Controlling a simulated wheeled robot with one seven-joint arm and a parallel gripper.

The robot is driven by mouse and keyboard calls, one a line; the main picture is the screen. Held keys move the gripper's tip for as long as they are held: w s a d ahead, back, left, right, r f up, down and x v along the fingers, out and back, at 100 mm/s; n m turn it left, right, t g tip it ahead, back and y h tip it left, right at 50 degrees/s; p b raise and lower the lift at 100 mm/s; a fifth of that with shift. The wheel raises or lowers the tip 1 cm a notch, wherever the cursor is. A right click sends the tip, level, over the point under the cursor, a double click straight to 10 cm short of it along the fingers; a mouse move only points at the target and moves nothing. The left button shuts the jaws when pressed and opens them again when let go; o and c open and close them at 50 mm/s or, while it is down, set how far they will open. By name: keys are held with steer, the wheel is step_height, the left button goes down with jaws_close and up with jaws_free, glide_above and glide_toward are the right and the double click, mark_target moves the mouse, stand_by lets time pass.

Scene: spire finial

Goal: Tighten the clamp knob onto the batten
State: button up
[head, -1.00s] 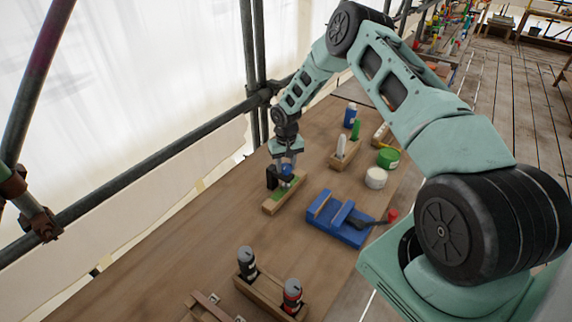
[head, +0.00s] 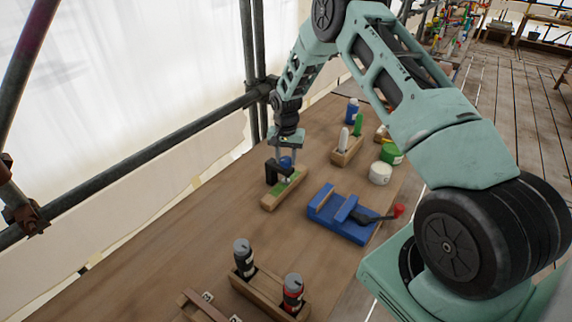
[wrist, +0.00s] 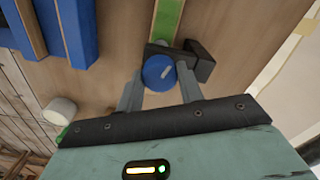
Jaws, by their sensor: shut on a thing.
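The clamp knob (wrist: 158,73) is a blue round knob with a pale mark on its face. In the head view the knob (head: 286,162) sits between my fingers. The black clamp (wrist: 190,60) is by the knob, at the end of the batten; in the head view it stands on the batten's far end. The batten (head: 287,190) is a wooden strip with a green top, lying on the bench. My gripper (wrist: 160,88) is shut on the knob, with one finger on each side. The fingers hide part of the clamp in the head view.
A blue vise (head: 340,219) with a red-tipped handle stands right of the batten. A wooden rack (head: 347,150) with a white and a green marker is behind it, near a white jar (head: 380,173). Two bottles in a wooden holder (head: 262,292) stand in front. Bare bench lies left of the batten.

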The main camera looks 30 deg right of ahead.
mark_target(286, 159)
steer(key=m+b, duration=0.3)
steer(key=m, duration=0.1)
steer(key=shift+f+m, duration=0.1)
steer(key=shift+m, duration=0.2)
steer(key=m+b, duration=0.1)
steer(key=m, duration=0.3)
steer(key=shift+m+b, duration=0.3)
steer(key=shift+b, duration=0.05)
steer(key=o, duration=1)
steer(key=shift+r, duration=0.2)
step_height(286, 159, up, 17)
steer(key=b, duration=0.4)
steer(key=shift+r, duration=0.15)
